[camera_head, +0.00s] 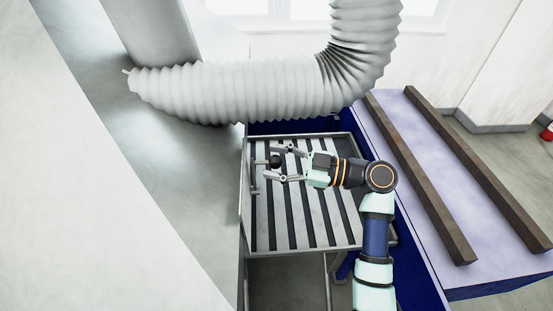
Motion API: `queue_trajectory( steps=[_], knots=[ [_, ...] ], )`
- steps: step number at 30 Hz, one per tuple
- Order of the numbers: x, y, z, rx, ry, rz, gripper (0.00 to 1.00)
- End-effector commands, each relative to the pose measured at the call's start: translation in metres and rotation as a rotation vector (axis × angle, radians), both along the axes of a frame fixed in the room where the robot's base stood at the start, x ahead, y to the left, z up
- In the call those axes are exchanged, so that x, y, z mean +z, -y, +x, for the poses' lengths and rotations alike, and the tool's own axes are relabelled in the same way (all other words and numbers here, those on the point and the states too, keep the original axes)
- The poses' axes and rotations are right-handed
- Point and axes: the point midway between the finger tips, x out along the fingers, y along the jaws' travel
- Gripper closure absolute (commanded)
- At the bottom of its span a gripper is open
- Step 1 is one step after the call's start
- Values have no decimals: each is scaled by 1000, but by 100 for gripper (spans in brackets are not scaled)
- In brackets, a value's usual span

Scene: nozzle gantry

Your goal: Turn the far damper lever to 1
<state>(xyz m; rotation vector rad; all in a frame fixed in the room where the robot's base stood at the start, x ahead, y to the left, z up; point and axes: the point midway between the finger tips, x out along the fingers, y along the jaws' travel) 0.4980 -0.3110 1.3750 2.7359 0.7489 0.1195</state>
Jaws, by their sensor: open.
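My gripper (272,161) reaches in from the right over the slatted grate and is open. I cannot tell whether either finger touches the knob. A second small grey part (255,191) is lower on that left edge and may belong to another lever. No numbers or position marks are readable.
A ribbed grey duct (230,92) hangs across the back above the grate (300,222). A large grey panel (130,170) borders the left. A blue-sided bench (440,215) with two dark beams (425,180) lies to the right.

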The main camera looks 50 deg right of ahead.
Motion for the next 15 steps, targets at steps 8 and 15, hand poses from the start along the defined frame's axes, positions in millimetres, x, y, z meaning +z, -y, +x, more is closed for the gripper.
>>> queue_trajectory(
  steps=[8,15],
  knots=[
    [0,0,0,0,0,0,81],
    [0,0,0,0,0,0,100]
  ],
)
